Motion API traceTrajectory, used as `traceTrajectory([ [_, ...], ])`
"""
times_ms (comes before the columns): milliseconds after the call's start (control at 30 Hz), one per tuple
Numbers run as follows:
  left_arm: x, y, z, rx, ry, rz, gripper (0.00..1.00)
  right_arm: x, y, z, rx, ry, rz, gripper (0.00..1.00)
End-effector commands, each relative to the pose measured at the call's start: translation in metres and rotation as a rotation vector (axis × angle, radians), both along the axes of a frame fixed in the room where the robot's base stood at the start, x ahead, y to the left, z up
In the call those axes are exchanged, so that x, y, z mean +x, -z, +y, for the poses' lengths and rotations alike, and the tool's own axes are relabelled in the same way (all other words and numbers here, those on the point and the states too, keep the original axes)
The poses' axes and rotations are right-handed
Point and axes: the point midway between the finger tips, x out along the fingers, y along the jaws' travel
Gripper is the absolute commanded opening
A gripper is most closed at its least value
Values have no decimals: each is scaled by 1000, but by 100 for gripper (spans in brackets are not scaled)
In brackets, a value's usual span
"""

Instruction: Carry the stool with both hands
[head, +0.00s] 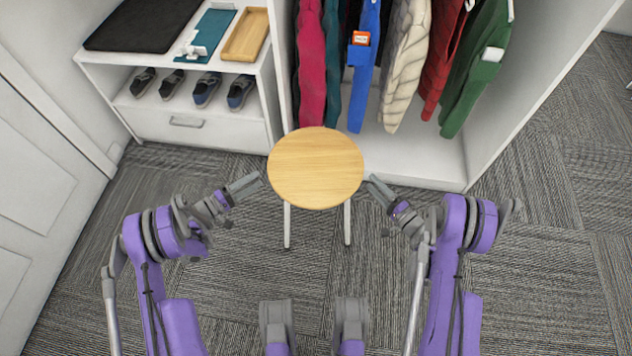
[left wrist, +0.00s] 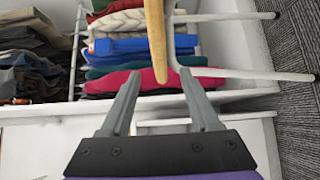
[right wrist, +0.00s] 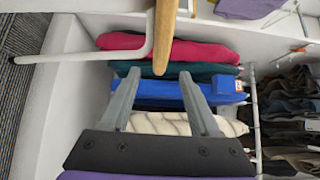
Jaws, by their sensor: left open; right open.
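The stool (head: 315,168) has a round light wood seat and pale thin legs. It stands upright on the carpet in front of the wardrobe. My left gripper (head: 258,183) is open just left of the seat, and my right gripper (head: 371,183) is open just right of it. In the left wrist view the seat edge (left wrist: 156,45) lies beyond and between the open fingertips (left wrist: 160,75). In the right wrist view the seat edge (right wrist: 165,35) likewise shows beyond the open fingertips (right wrist: 160,75). Neither gripper holds anything.
Several garments (head: 405,70) hang in the open white wardrobe (head: 445,165) behind the stool. A white shelf unit (head: 190,125) at the back left holds shoes, trays and a dark mat. A white door (head: 45,170) is at the left. Carpet (head: 560,230) is clear at the right.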

Motion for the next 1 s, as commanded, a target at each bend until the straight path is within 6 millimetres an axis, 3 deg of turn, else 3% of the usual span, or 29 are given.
traceTrajectory([
  [267, 6, 0, -9, 1, 2, 1, 62, 8, 0, 7, 0, -2, 0, 62],
  [700, 48, 0, -70, 1, 3, 1, 62, 69, 0, 49, 0, -2, 0, 62],
  [1000, 61, 0, -88, 1, 1, 1, 62, 89, 0, 62, -1, -1, 1, 62],
])
